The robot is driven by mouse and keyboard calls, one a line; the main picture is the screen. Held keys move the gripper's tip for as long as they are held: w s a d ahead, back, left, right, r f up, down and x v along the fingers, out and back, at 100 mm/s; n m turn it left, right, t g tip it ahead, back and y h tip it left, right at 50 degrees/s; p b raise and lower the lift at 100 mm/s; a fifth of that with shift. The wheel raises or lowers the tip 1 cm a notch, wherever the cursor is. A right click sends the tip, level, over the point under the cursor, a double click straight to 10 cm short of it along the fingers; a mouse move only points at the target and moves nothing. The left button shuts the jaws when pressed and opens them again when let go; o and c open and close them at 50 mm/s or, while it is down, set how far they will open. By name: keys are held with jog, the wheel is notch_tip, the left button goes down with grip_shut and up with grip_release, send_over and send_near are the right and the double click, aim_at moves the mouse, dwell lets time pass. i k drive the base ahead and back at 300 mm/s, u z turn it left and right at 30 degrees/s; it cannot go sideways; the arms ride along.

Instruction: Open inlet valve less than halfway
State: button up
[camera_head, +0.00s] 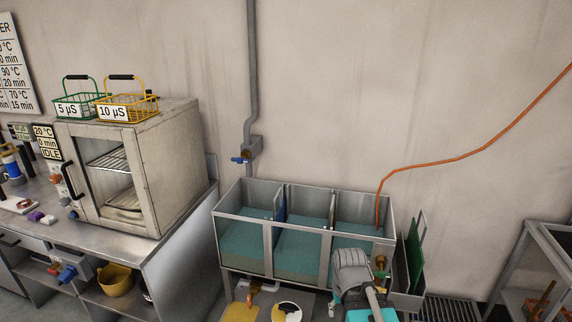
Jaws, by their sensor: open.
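A small valve with a blue handle (240,160) sits on the grey wall pipe, just above the back left corner of the three-compartment tank (268,238). The handle points left, roughly level. A brass fitting (380,263) shows at the tank's front right. Another blue-handled valve (66,273) is under the bench at the lower left. No label shows which one is the inlet valve. My gripper (351,262) is at the lower right centre, in front of the tank's right compartment, well away from the wall valve. Its fingertips are not clearly seen.
A cabinet oven (170,165) with green (75,108) and yellow (135,108) baskets on top stands on the left bench. An orange hose (440,165) runs into the tank's right compartment. A metal frame (540,240) stands at the right. The wall above the tank is mostly clear.

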aim_at(240, 160)
jog(key=u, duration=0.3)
jog(key=i, duration=0.55)
jog(key=u, duration=0.65)
jog(key=i, duration=0.95)
jog(key=z, duration=0.5)
